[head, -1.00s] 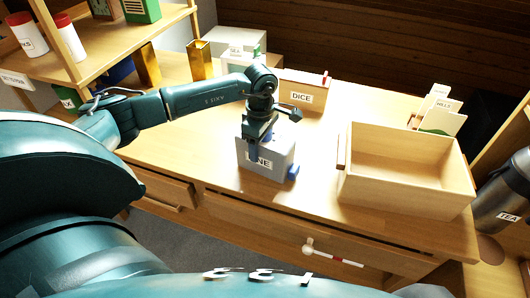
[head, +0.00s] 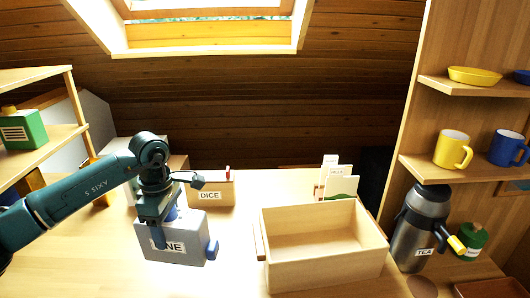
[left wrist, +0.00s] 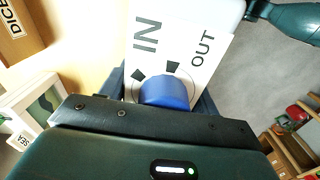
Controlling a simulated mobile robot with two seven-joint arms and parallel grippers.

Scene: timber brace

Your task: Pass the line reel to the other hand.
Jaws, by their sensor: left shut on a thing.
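The line reel (head: 188,248) is a grey box with a partly covered "LINE" label, a blue crank on its right side and a blue knob on top. It is at the left of the desk in the head view. My left gripper (head: 160,232) is shut on it from above, one finger down the labelled face. I cannot tell whether its base touches the desk. In the left wrist view, the reel's pale top (left wrist: 180,45) reads "IN" and "OUT", with the blue knob (left wrist: 165,92) between the fingers. My right gripper is not in view.
An open wooden box (head: 322,277) stands right of the reel on the desk (head: 228,270). A "DICE" box (head: 212,192) is behind the reel. A "TEA" flask (head: 418,228) stands at right, below shelves with mugs.

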